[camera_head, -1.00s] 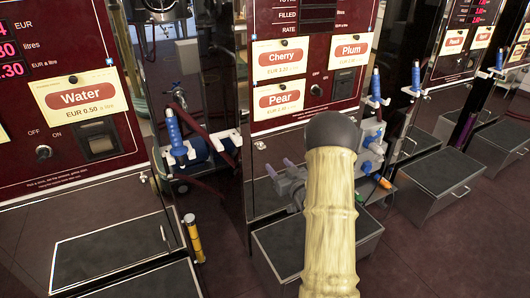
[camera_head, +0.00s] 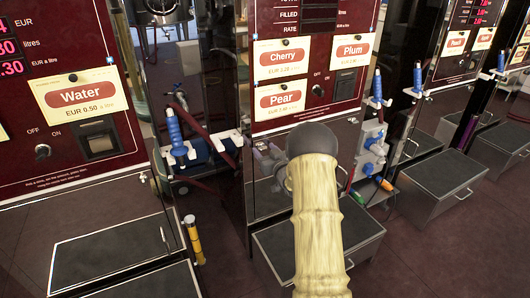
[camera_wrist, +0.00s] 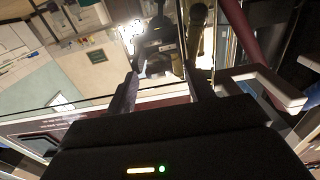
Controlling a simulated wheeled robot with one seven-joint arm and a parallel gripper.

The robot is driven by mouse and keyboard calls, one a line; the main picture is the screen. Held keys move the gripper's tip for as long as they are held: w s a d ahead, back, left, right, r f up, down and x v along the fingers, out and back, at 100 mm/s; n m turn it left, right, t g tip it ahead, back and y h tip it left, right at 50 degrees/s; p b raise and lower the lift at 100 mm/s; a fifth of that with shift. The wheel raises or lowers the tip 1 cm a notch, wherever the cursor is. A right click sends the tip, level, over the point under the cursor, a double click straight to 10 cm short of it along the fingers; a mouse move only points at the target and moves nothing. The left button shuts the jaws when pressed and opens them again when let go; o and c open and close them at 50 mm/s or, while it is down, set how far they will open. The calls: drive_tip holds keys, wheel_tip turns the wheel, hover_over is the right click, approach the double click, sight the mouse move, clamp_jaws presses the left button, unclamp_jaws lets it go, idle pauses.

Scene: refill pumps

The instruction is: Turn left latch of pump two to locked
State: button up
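The middle pump (camera_head: 304,75), with Cherry, Plum and Pear labels, is partly behind my arm in the head view. My gripper (camera_head: 262,153) is close to its glossy lower front, near the left edge below the Pear label. In the wrist view my gripper (camera_wrist: 161,75) has its two fingers apart, with a mirror-like surface and a dark reflection between them. I cannot make out the left latch; my gripper covers the spot below the Pear label where a small pale fitting showed earlier. I cannot tell whether the fingers touch anything.
A white bracket (camera_wrist: 262,84) is close to the right finger in the wrist view. A blue nozzle (camera_head: 175,133) hangs left of the middle pump. A grey step box (camera_head: 365,235) stands below it. The Water pump (camera_head: 92,95) is at the left.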

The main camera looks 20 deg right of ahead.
drive_tip(key=c, duration=0.9)
drive_tip(key=shift+c, duration=0.2)
drive_tip(key=shift+n+b, duration=0.3)
drive_tip(key=n+b, duration=0.3)
drive_tip(key=n, duration=0.1)
drive_tip(key=shift+a+f, duration=0.15)
drive_tip(key=n+b, duration=0.3)
drive_tip(key=n, duration=0.1)
drive_tip(key=shift+f+n+b, duration=0.1)
drive_tip(key=shift+n+b, duration=0.25)
drive_tip(key=shift+n, duration=0.05)
drive_tip(key=n+b, duration=0.4)
drive_tip(key=n, duration=0.1)
drive_tip(key=shift+f+b, duration=0.1)
drive_tip(key=shift+b, duration=0.2)
drive_tip(key=shift+n+b, duration=1.25)
drive_tip(key=shift+n, duration=0.55)
